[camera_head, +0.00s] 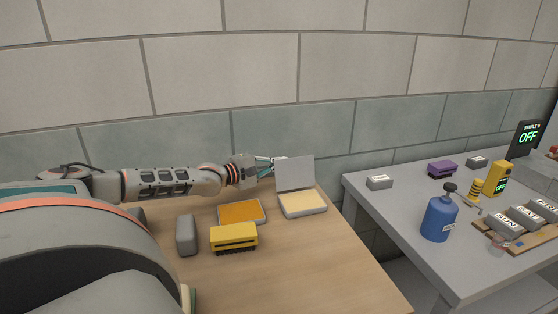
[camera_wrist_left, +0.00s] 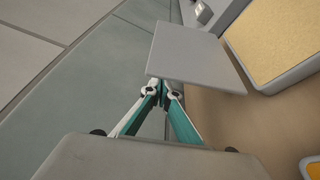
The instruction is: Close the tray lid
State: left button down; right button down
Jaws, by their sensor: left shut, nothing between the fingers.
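The tray (camera_head: 303,213) is a small light-grey tray with a cream pad, near the back edge of the wooden table. Its lid (camera_head: 294,174) is a flat grey panel standing raised at the tray's back edge. My left gripper (camera_head: 271,161) is shut and empty, at the lid's upper left. The tray (camera_wrist_left: 252,68) lies to the right there. My right gripper is not in view.
On the wooden table (camera_head: 310,265) are an orange-pad tray (camera_head: 241,212), a yellow brush (camera_head: 234,236) and a grey block (camera_head: 186,235). The front right of that table is clear. A grey table (camera_head: 395,215) with a blue bottle (camera_head: 438,218) stands across a gap.

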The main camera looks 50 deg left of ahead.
pick_arm(q)
jog(key=shift+s+d+r+p, duration=0.2)
jog(key=shift+s+d+p, duration=0.1)
jog(key=shift+d, duration=0.15)
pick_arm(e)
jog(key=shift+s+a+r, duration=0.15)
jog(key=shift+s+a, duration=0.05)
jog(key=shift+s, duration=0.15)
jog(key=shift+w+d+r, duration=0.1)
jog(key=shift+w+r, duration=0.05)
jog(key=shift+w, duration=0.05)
